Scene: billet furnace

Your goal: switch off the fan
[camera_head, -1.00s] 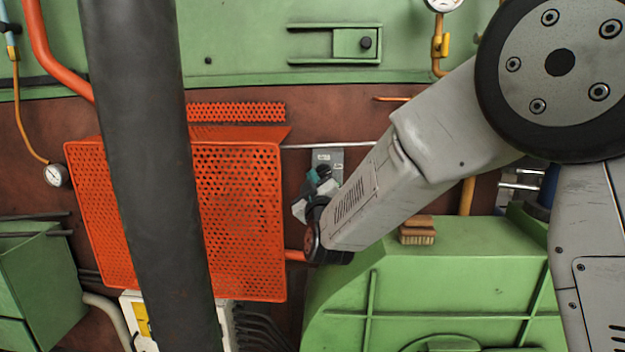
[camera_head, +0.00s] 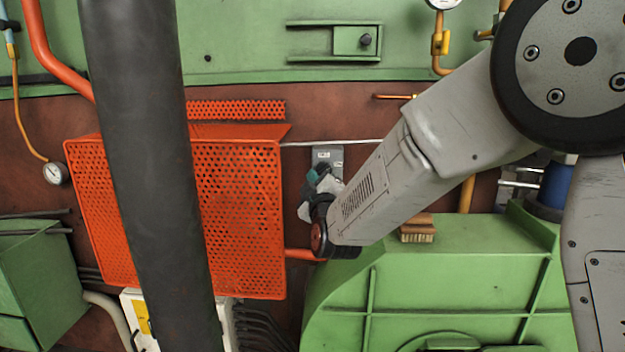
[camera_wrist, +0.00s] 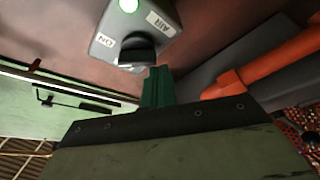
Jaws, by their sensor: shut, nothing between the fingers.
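A grey switch box (camera_head: 328,155) is on the brown wall, its lower part hidden behind my gripper in the head view. In the wrist view the switch box (camera_wrist: 160,22) shows a lit green lamp (camera_wrist: 129,5), labels reading "ON" and "AIR", and a black knob (camera_wrist: 137,54). My gripper (camera_wrist: 158,72) is shut and empty, with its green fingertips just beside the knob. I cannot tell whether they touch it. In the head view my gripper (camera_head: 313,180) is small and partly hidden by my wrist. A large green rounded housing (camera_head: 430,285), perhaps the fan, stands below.
An orange perforated guard (camera_head: 240,220) sticks out left of the switch box. A thin light rod (camera_head: 360,141) runs along the wall beside it. A wooden brush (camera_head: 418,232) lies on the green housing. An orange pipe (camera_head: 303,255) runs below my wrist.

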